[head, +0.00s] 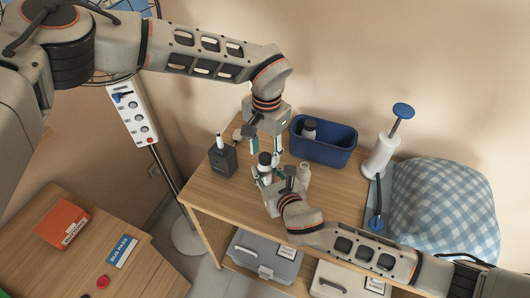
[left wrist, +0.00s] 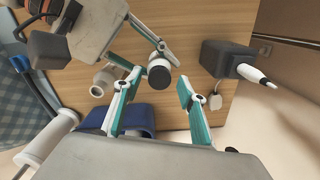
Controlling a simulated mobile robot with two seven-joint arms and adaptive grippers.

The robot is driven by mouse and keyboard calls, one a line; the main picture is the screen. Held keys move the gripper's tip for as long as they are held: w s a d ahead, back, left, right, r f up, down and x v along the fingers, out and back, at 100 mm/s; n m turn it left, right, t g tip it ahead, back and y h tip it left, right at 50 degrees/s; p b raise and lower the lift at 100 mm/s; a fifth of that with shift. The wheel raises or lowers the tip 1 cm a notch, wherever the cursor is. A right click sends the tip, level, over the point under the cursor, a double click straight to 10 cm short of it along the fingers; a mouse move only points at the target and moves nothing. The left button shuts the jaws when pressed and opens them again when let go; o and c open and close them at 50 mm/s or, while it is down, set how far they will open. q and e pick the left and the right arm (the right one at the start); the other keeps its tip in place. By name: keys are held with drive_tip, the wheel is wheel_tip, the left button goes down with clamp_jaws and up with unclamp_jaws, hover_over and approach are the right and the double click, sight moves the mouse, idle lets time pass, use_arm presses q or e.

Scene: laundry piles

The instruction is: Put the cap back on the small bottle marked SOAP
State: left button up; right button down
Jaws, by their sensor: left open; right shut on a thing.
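A small white bottle with a dark cap on top (head: 265,158) is upright above the wooden table; it also shows in the left wrist view (left wrist: 159,73). My right gripper (head: 267,174) is shut around its body. I cannot see any marking on it, nor whether the cap is fully seated. My left gripper (head: 264,148) points down just above the cap, its teal fingers apart on either side in the left wrist view (left wrist: 158,82). A second pale bottle (head: 303,176), seemingly without a cap, stands to the right; it also shows in the left wrist view (left wrist: 104,80).
A blue bin (head: 335,151) with a dark-topped bottle (head: 309,128) stands behind to the right. A dark box (head: 223,161) with a white-tipped item stands left. A white dispenser (head: 382,158) and checked cloth pile (head: 445,205) are further right.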

use_arm(q)
drive_tip(key=shift+r, duration=1.9)
drive_tip(key=shift+c, duration=0.4)
